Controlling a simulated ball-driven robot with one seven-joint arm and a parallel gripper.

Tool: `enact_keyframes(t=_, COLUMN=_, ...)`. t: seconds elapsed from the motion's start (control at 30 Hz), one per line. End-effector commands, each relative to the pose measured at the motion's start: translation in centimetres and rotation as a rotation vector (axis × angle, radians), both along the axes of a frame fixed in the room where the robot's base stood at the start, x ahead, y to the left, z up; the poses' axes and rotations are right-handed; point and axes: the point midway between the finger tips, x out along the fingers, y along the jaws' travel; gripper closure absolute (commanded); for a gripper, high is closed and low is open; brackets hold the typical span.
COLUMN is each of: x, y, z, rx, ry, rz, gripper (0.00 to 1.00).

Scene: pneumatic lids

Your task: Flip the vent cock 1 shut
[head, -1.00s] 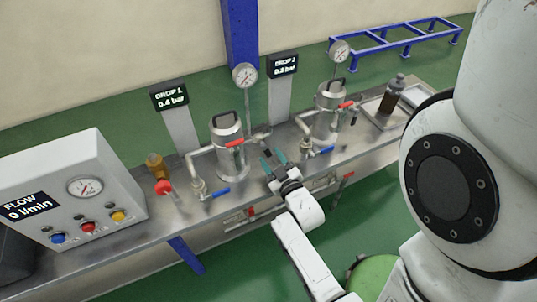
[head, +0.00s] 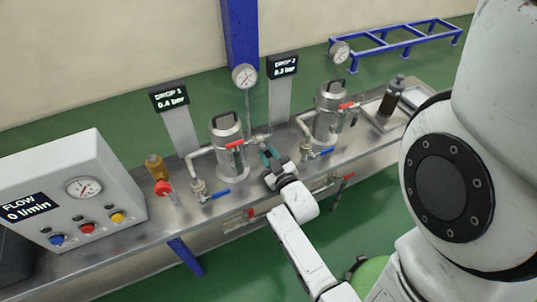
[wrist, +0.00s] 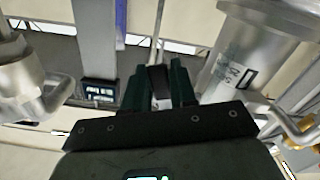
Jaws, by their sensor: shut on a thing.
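My gripper (head: 269,153) is at the right side of the left lidded pot (head: 229,150), by the short metal fitting (head: 258,138) where vent cock 1 appears to be. In the wrist view the dark green fingers (wrist: 159,88) are closed around a small dark piece (wrist: 158,76) with a pale metal end. It looks like the lever of vent cock 1, though the fingers hide most of it.
The right pot (head: 329,108) with its blue valve (head: 318,153) stands just right of my gripper. A gauge (head: 245,76) rises behind. The DROP 1 display (head: 169,96) reads 0.4 bar.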

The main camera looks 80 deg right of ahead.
Motion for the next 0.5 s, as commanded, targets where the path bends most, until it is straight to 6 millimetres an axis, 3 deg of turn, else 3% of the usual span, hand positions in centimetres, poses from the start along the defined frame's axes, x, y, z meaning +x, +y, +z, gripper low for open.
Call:
enact_keyframes(t=0.27, x=0.2, y=0.2, z=0.0, rx=0.028, ry=-0.032, rz=0.001, gripper=1.00)
enact_keyframes(t=0.5, x=1.0, y=0.9, z=-0.1, rx=0.185, ry=-0.216, rz=0.002, gripper=1.00)
